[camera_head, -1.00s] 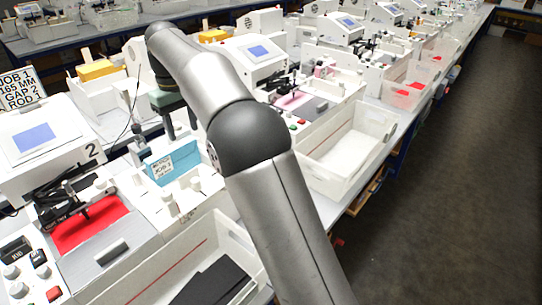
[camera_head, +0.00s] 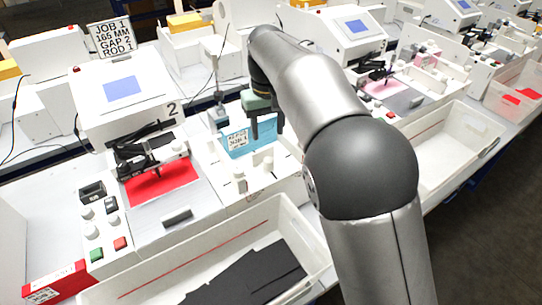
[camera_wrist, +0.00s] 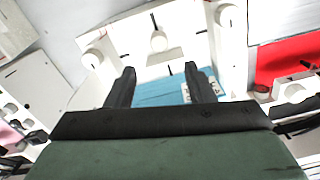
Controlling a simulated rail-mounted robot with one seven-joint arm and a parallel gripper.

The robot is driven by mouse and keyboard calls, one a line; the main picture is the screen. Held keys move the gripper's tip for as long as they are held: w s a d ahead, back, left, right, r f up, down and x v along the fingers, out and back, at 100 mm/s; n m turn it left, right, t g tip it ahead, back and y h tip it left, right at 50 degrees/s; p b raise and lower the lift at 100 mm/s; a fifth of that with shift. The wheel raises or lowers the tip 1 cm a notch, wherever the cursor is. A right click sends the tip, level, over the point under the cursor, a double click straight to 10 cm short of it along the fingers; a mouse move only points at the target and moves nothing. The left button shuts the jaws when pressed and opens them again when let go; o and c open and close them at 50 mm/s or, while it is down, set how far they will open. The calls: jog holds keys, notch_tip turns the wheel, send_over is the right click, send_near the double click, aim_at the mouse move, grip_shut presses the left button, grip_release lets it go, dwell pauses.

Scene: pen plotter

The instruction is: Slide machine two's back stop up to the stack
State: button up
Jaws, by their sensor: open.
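Machine two (camera_head: 125,95), white with a blue screen and the number 2, stands left of centre in the head view. To its right is its white feeder with a blue stack (camera_head: 237,140) bearing a white label; the stack also shows in the wrist view (camera_wrist: 160,92). White knobs (camera_head: 240,183) stand on the feeder. In the wrist view a white peg (camera_wrist: 158,42) stands beyond the stack, with a gap between; it looks like the back stop. My gripper (camera_head: 266,128) is open above the stack, its fingers (camera_wrist: 160,82) apart and empty. My gripper hides part of the stack.
A sign (camera_head: 112,38) reads JOB 1, 165 MM, GAP 2, ROD 1. A red plot bed (camera_head: 160,185) lies left of the feeder. A white bin (camera_head: 215,250) with black sheets is in front. A red box (camera_head: 55,284) lies at lower left. Another machine (camera_head: 340,35) stands right.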

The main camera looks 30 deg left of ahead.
aim_at(268, 160)
notch_tip(268, 160, down, 10)
jog(key=shift+f+p, duration=0.25)
jog(key=shift+p, duration=0.45)
